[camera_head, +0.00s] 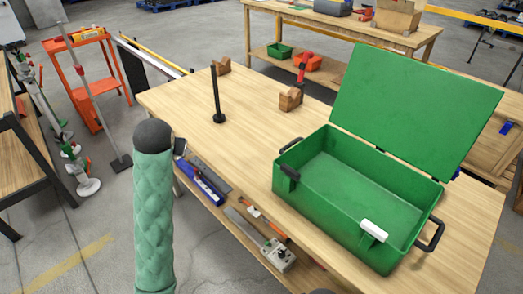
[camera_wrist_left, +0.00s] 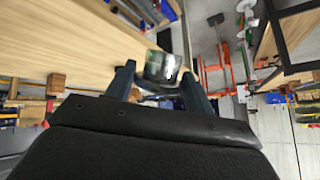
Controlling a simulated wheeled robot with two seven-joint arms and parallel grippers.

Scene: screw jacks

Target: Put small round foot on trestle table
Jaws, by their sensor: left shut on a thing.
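In the left wrist view, my left gripper (camera_wrist_left: 160,82) is shut on a short, shiny, rounded metal piece, the small round foot (camera_wrist_left: 161,66). The piece sits between the two dark fingertips, and its lower part is hidden. The pale wooden trestle table (camera_head: 250,115) fills the middle of the head view. Its wooden top (camera_wrist_left: 60,35) also shows at the upper left of the wrist view, apart from the held piece. In the head view I cannot make out my left gripper; my right gripper is in neither view.
A green case (camera_head: 345,190) with its lid open takes up the table's right side. A black upright rod (camera_head: 217,95) and wooden blocks (camera_head: 290,98) stand toward the back. The left-middle top is clear. Tools, including a blue level (camera_head: 205,185), lie on the lower shelf.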

